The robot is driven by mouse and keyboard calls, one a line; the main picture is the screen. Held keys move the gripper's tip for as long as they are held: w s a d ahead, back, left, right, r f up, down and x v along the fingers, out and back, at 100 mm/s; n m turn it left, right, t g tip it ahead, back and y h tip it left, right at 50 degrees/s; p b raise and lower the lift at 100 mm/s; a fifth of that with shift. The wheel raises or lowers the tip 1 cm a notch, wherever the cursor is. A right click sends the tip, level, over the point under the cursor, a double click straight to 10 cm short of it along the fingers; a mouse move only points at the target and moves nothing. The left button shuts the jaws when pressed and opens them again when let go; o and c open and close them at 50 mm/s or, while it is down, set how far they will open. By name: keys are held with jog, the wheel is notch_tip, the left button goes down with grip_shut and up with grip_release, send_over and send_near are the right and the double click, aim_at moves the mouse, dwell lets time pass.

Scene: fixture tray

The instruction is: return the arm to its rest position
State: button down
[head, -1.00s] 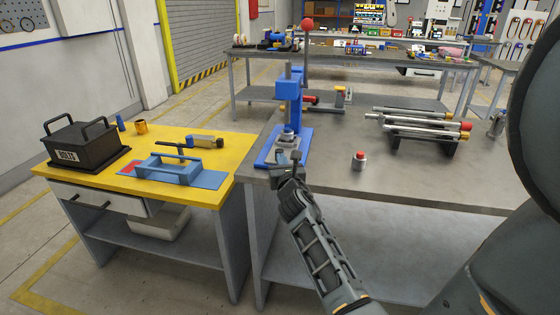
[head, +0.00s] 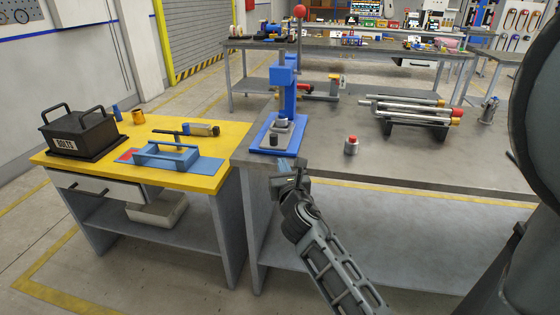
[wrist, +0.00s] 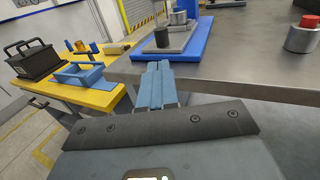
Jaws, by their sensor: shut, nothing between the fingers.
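My gripper (head: 286,166) is in front of the near edge of the grey metal table (head: 430,172), close to its left corner. In the wrist view its two blue-grey fingers (wrist: 158,66) lie together with nothing between them. The blue press (head: 287,95) stands upright on its blue base just beyond my gripper. A grey block with a dark cylinder (head: 274,139) sits on that base, apart from my fingers. My forearm reaches from the lower right up to the gripper.
A yellow-topped bench (head: 215,176) stands at left with a black bolts box (head: 80,137), a blue fixture (head: 165,155) and small parts. A red-capped cylinder (head: 351,146) and a rack of metal rods (head: 415,128) are on the grey table. Open floor lies in front.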

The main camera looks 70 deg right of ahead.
jog(key=shift+v, duration=1.15)
jog(key=s+a+f+m+t+y, duration=0.1)
jog(key=a+f+m+t+y, duration=0.15)
jog(key=a, duration=0.55)
jog(key=s+a+f+m+t+y, duration=0.1)
jog(key=a+m+y, duration=0.2)
jog(key=a, duration=0.5)
jog(key=s+a+f+m+t+y, duration=0.1)
jog(key=a+f+m+t+y, duration=0.15)
jog(key=a, duration=0.55)
jog(key=s+a+r+m+y, duration=0.4)
jog(key=s+a+m, duration=0.2)
jog(key=a+m, duration=0.1)
jog(key=s+a+r+m+y, duration=0.4)
jog(key=s+a+m, duration=0.3)
jog(key=a+m, duration=0.1)
jog(key=shift+s+r+t, duration=0.25)
jog(key=shift+s+t, duration=0.05)
jog(key=shift+a, duration=0.1)
